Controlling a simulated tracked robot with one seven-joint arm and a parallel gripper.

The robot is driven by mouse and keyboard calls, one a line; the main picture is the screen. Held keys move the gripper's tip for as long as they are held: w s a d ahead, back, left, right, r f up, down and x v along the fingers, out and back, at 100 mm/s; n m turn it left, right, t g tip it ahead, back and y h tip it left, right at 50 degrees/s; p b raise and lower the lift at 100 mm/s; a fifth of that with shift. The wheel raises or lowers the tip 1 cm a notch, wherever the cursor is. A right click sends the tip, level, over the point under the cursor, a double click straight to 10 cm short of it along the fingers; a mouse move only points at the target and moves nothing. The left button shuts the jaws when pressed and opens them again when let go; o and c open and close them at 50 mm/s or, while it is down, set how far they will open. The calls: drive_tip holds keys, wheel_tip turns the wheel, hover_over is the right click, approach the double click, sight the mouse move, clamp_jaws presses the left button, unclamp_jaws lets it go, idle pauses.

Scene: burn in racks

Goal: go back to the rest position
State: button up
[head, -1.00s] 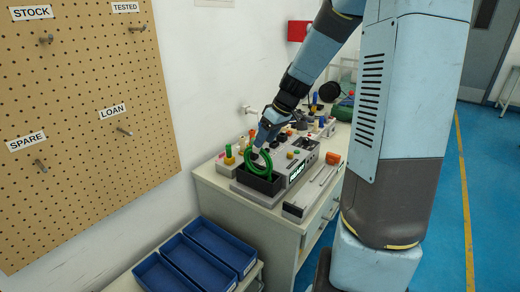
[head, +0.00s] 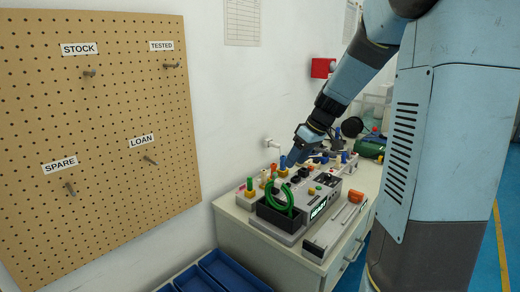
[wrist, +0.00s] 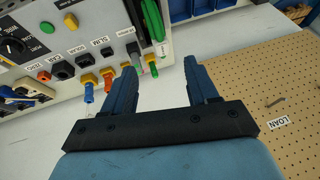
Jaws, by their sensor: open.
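My gripper (wrist: 163,85) is open and empty in the wrist view, its two dark blue fingers apart over the white bench top. In the head view my gripper (head: 289,160) is above the back edge of the grey test unit (head: 315,197). A coiled green cable (head: 279,197) sits in the dark tray at the unit's front left; part of it shows at the top of the wrist view (wrist: 152,22). Several coloured plugs line the unit's edge, including a blue one (wrist: 89,93) and a green one (wrist: 152,66) near the left finger.
A pegboard (head: 100,130) with pegs labelled STOCK, TESTED, SPARE and LOAN hangs on the left wall. Blue bins (head: 232,270) stand low in front of the bench. An orange item (head: 356,196) and a red wall box (head: 322,68) are to the right.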

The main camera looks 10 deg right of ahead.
drive_tip(key=s+a+r+m+t+h, duration=0.1)
drive_tip(key=s+a+r+m+h, duration=0.1)
drive_tip(key=s, duration=1)
drive_tip(key=s+a+r+m+t+h, duration=0.2)
drive_tip(key=s+r, duration=0.4)
drive_tip(key=s, duration=0.7)
drive_tip(key=a+m, duration=0.1)
drive_tip(key=m, duration=0.1)
drive_tip(key=shift+s+r+m, duration=0.2)
drive_tip(key=shift+r+m, duration=0.05)
drive_tip(key=shift+m, duration=0.15)
drive_tip(key=shift+c, duration=0.2)
